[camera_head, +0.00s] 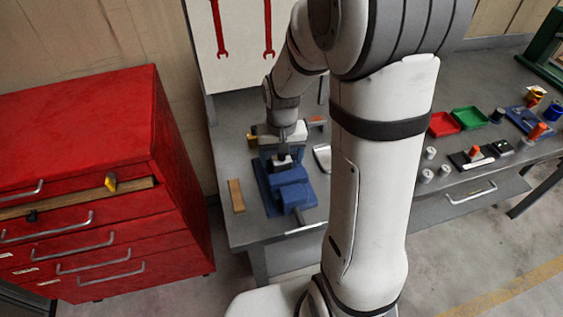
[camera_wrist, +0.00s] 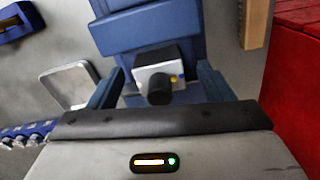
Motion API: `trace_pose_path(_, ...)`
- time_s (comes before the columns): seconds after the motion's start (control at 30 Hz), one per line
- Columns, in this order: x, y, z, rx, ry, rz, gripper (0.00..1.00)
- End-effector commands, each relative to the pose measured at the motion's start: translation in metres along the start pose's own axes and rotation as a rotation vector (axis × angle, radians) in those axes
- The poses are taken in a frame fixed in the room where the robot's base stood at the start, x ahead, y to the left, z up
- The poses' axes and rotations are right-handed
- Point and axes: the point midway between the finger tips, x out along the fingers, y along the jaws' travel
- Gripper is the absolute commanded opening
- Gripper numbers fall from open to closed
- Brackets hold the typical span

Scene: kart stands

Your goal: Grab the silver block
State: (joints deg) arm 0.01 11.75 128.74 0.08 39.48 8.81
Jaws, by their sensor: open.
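The silver block (camera_wrist: 146,78) shows in the wrist view, with a dark top and a black round knob on its near face. It sits against the blue vise (camera_wrist: 148,32), which stands on the grey bench in the head view (camera_head: 290,192). My gripper (camera_wrist: 160,86) is open, with one blue finger on each side of the block and a gap visible on both sides. In the head view my gripper (camera_head: 283,152) reaches down over the vise's far end. The block is mostly hidden there, and I cannot tell its exact height against the fingers.
A wooden bar (camera_head: 236,195) lies left of the vise. A silver tray (camera_wrist: 68,86) lies on its other side. A red drawer cabinet (camera_head: 90,140) stands left of the bench, one drawer partly open. Red (camera_head: 443,124) and green (camera_head: 470,118) trays and small parts occupy the right bench.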

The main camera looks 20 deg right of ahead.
Motion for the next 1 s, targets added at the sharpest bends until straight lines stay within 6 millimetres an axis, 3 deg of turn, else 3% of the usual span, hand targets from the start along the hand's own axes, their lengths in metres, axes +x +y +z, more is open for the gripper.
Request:
trace_pose_path(0.07,-0.0001,0.0002,-0.0001,0.000,0.000,0.000,0.72)
trace_pose_path(0.8,-0.0009,0.0007,-0.0004,0.002,0.001,0.000,0.12)
trace_pose_path(1.0,-0.0026,0.0008,-0.0007,0.002,0.002,0.000,0.10)
